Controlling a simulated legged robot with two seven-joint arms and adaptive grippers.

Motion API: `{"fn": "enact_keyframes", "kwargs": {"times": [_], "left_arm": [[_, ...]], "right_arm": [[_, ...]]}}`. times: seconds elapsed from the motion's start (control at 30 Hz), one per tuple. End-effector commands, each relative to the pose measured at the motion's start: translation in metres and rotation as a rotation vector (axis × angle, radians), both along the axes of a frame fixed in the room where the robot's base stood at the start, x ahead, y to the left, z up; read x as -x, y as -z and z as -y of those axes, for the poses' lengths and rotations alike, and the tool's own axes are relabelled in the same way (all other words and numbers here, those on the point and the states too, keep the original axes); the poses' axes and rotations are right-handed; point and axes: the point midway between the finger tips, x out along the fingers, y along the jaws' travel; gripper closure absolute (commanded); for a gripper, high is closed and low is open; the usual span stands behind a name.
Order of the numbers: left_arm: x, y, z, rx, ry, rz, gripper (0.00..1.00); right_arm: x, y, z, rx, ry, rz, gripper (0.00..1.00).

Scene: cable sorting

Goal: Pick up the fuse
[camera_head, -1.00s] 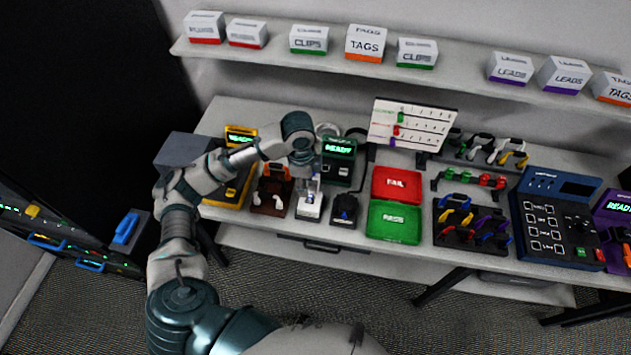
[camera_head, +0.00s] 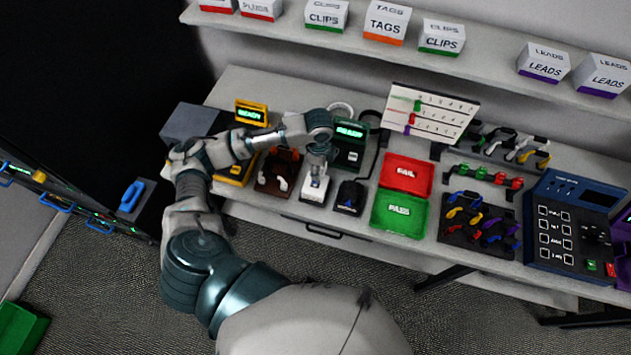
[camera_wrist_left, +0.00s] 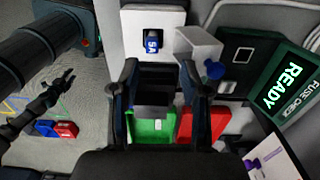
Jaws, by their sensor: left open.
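A small blue fuse (camera_wrist_left: 152,42) with white marking sits in a white block (camera_wrist_left: 168,17), ahead of my fingertips in the left wrist view. In the head view the white block (camera_head: 312,196) stands near the bench's front edge, and the fuse is mostly hidden by my gripper. My left gripper (camera_wrist_left: 160,80) is open, its two fingers apart with no fuse between them. In the head view my left gripper (camera_head: 317,170) is just above the white block; I cannot tell whether it touches. My right gripper is not in view.
A fuse checker with a green READY screen (camera_head: 350,131) stands behind the block. A black device (camera_head: 349,197) is close at its right, and a brown holder (camera_head: 276,176) at its left. Red FAIL (camera_head: 407,174) and green PASS (camera_head: 399,210) trays lie further right.

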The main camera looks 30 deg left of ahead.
Motion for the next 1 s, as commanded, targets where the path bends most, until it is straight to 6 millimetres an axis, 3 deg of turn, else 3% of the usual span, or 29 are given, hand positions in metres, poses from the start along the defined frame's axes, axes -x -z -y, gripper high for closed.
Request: {"fn": "enact_keyframes", "kwargs": {"times": [0.17, 0.4, 0.7, 0.9, 1.0], "left_arm": [[0.005, 0.015, -0.003, 0.000, -0.001, -0.003, 0.54], [0.009, 0.050, -0.005, 0.001, -0.002, -0.002, 0.54], [0.009, 0.056, -0.005, 0.000, 0.000, 0.000, 0.54], [0.009, 0.056, -0.004, 0.000, 0.000, 0.000, 1.00], [0.009, 0.056, -0.004, 0.000, 0.000, 0.000, 1.00]], "right_arm": [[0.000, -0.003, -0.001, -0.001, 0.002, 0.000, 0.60], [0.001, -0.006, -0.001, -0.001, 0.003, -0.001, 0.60], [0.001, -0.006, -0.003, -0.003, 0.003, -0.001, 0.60], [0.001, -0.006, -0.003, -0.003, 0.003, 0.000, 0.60], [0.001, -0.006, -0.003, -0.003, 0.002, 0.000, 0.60]]}}
